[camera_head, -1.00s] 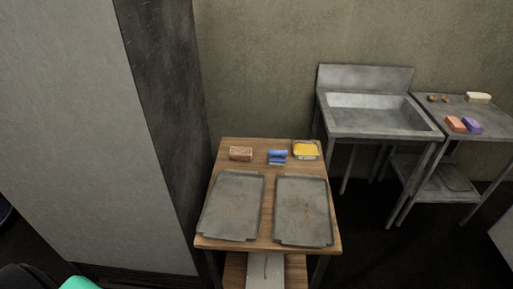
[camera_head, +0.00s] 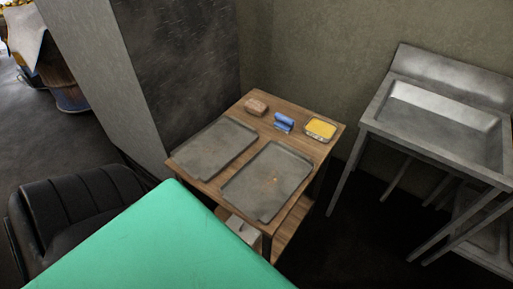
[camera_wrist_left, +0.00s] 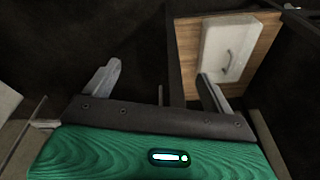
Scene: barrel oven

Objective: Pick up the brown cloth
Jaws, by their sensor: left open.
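The brown cloth (camera_head: 256,106) looks like a small folded bundle. It lies at the back left of the wooden table (camera_head: 247,104) in the head view, behind the left metal tray (camera_head: 214,147). My left gripper (camera_wrist_left: 160,88) shows in the left wrist view with its two fingers wide apart and nothing between them. The cloth is not in the wrist view, and the left fingertips are not in the head view, so their distance apart cannot be told. My right gripper is not in view.
A blue cloth (camera_head: 284,122) and a yellow-filled container (camera_head: 320,129) stand right of the brown cloth. A second tray (camera_head: 267,180) lies in front. A white box (camera_wrist_left: 228,47) sits on the lower shelf. A pillar (camera_head: 183,70) stands close behind left; a metal sink (camera_head: 440,120) stands right.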

